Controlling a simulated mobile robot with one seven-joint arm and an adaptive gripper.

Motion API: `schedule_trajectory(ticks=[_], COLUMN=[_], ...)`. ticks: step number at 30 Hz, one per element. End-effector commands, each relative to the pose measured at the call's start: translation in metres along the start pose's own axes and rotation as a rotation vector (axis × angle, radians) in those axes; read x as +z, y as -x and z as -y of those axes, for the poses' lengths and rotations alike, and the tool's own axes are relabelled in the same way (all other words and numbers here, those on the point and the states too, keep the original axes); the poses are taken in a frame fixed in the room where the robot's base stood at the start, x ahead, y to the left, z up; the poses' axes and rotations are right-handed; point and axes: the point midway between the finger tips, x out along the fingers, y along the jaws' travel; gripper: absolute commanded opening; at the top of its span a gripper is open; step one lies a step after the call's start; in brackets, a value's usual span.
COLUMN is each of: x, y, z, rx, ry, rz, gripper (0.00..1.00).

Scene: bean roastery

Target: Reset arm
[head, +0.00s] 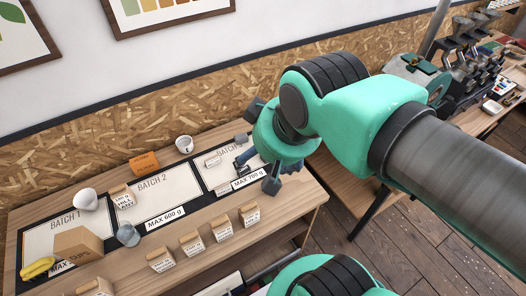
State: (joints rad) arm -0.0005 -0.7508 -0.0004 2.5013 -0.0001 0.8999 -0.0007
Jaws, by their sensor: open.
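My teal arm reaches in from the right edge and bends over the right end of the wooden table (306,206). My gripper (263,147) is at its end, above the table's right side, near the right-hand batch mat (222,177). Its dark fingers are spread apart and I see nothing held between them. The wrist hides part of the gripper and of the table's right end.
Several small labelled bags, such as one at the front (250,215), stand along the table. Machines (470,60) stand on another table at upper right. Open floor (400,235) lies right.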

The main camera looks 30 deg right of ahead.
Motion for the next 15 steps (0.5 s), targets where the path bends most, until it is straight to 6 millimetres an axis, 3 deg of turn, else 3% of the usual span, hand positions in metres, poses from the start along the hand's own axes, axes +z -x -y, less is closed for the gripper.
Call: schedule_trajectory(ticks=[8, 15], x=[0.002, 0.014], y=[-0.004, -0.027], z=[0.0, 0.0], rx=[0.0, 0.0], ry=[-0.001, -0.001], rz=[0.0, 0.0], gripper=[0.78, 0.78])
